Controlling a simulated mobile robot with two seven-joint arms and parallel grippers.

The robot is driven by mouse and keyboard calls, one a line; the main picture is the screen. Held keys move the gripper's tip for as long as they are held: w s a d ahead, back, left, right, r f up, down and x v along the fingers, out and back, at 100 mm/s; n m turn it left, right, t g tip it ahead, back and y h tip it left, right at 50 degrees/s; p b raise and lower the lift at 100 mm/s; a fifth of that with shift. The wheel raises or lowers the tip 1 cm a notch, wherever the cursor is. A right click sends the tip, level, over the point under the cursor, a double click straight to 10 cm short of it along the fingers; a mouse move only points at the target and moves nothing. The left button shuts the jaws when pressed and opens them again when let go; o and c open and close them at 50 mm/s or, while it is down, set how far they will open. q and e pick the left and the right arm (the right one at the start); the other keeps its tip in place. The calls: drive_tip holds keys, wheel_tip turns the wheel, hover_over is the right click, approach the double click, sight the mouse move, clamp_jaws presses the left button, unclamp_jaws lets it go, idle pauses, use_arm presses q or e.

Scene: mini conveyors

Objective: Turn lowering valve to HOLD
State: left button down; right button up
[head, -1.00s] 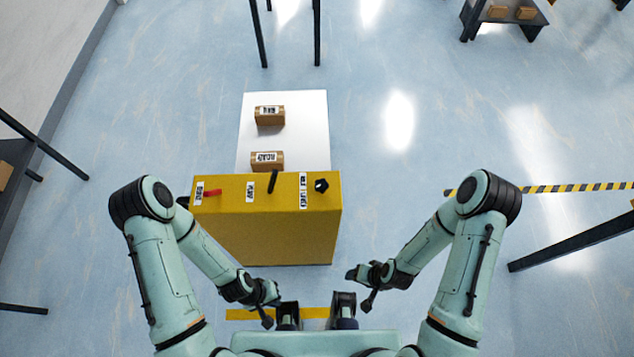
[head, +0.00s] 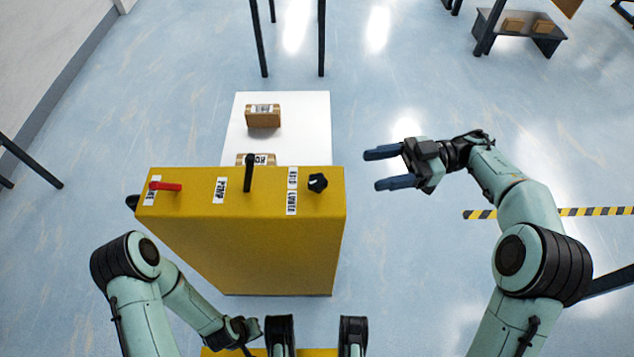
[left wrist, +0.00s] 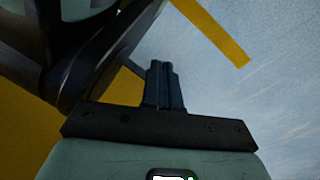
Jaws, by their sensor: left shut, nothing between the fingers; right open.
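The lowering valve is a black knob (head: 318,183) on the right end of the yellow cabinet's top (head: 200,208). A white label (head: 292,190) beside it reads HOLD at its far end and LOWER at its near end. My right gripper (head: 376,168) is open and empty, to the right of the knob and apart from it, its fingers pointing left. My left gripper hangs low in front of the cabinet at the left in the head view; in the left wrist view its fingers (left wrist: 165,85) are together with nothing between them.
Behind the cabinet a white platform (head: 300,125) carries two brown boxes (head: 263,117). Floor to the right is open.

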sight(317, 180)
use_arm(q)
drive_tip(key=s+f+g+b, duration=0.2)
drive_tip(key=s+f, duration=0.1)
drive_tip(key=s, duration=0.2)
drive_tip(key=shift+s+a+f+b, duration=0.2)
drive_tip(key=shift+s+a+b, duration=0.1)
drive_tip(key=shift+s+b, duration=0.1)
use_arm(e)
drive_tip(key=x, duration=1.3)
